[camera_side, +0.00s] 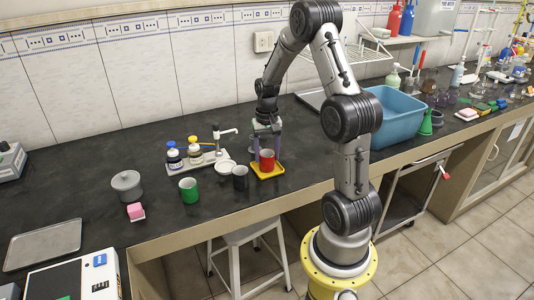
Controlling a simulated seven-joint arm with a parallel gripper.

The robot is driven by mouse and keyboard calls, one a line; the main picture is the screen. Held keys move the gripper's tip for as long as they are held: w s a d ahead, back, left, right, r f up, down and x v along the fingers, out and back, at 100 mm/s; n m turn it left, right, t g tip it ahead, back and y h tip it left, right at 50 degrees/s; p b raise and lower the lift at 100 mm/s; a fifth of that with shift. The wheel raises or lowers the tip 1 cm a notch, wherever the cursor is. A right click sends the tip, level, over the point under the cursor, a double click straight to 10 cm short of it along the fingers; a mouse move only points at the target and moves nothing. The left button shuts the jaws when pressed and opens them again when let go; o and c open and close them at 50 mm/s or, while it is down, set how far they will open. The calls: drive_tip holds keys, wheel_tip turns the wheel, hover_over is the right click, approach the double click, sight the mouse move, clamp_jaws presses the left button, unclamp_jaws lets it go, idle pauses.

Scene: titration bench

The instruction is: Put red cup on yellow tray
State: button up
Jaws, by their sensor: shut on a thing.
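The red cup (267,162) is upright at the yellow tray (279,172), within its outline in the side view. I cannot tell whether its base touches the tray. My gripper (267,148) points down from above and is shut on the red cup at its upper part. The fingers are small in this view and partly merge with the cup. The tray's front and right rim show clear of the cup.
A black cup (240,178) stands just left of the tray, with a green cup (188,190) farther left. A white dish (225,167) and a burette stand with bottles (195,152) are behind them. A blue basin (398,115) is to the right.

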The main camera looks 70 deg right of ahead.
drive_tip(key=shift+f, duration=0.1)
drive_tip(key=o, duration=1.1)
drive_tip(key=shift+o, duration=0.3)
drive_tip(key=shift+r, duration=3)
